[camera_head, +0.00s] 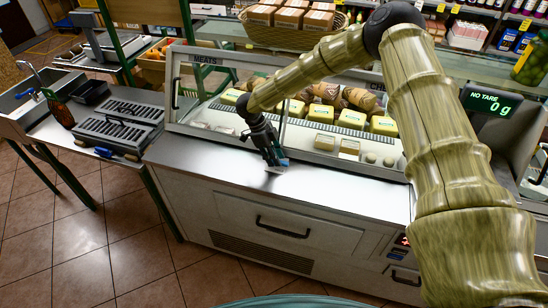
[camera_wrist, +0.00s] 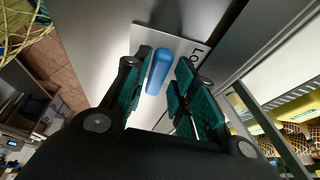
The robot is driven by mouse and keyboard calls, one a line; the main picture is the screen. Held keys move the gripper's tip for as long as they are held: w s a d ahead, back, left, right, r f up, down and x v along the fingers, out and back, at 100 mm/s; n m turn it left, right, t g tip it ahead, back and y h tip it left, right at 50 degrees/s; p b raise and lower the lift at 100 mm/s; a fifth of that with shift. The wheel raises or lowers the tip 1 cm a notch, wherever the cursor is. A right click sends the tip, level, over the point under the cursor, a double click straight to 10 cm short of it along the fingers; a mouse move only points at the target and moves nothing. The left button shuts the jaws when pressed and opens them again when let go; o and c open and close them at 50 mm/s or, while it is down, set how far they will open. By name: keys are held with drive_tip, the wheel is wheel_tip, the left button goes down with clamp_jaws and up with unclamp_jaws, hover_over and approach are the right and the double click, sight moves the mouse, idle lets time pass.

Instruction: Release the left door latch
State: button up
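A blue, rounded latch handle (camera_wrist: 160,70) stands on a pale plate (camera_wrist: 185,48) with partly hidden lettering starting "Lo". In the wrist view my gripper (camera_wrist: 166,72) is open, its two teal-padded fingers on either side of the blue handle. The left finger is close to the handle; a gap shows on the right. I cannot tell whether either finger touches it. In the head view my gripper (camera_head: 273,160) points down at the steel ledge before the glass door; the pale plate (camera_head: 280,165) shows beside its tip, and the handle is mostly hidden.
The glass-fronted counter (camera_head: 228,98) holds yellow packs and meats behind its panes. A slotted steel tray (camera_head: 118,124) stands at left. The ledge (camera_head: 350,188) right of my gripper is clear.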

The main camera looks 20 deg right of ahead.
drive_tip(key=shift+o, duration=0.4)
drive_tip(key=v, duration=1.2)
